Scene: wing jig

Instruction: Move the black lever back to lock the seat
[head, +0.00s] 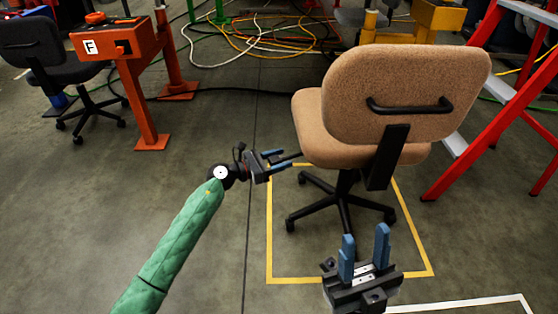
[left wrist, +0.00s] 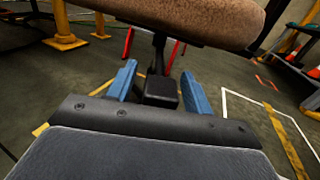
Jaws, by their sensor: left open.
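The office chair (head: 400,90) has a tan seat and backrest and stands on a black star base. The black lever (head: 294,156) sticks out to the left from under the seat. In the left wrist view its blocky black end (left wrist: 160,92) lies between the two blue fingers, with the seat (left wrist: 215,18) above. My left gripper (head: 287,159) is open at the left side of the seat, its fingers around the lever end with visible gaps on both sides; it also shows in the left wrist view (left wrist: 158,72). My right gripper (head: 365,233) is open and empty, in front of the chair's back.
Yellow floor tape (head: 268,240) frames the chair's base. A red ladder (head: 480,120) stands close on the right. An orange stand (head: 135,70) and a dark chair (head: 45,60) are at the left. Cables (head: 270,40) lie behind. The floor at the left of the chair is clear.

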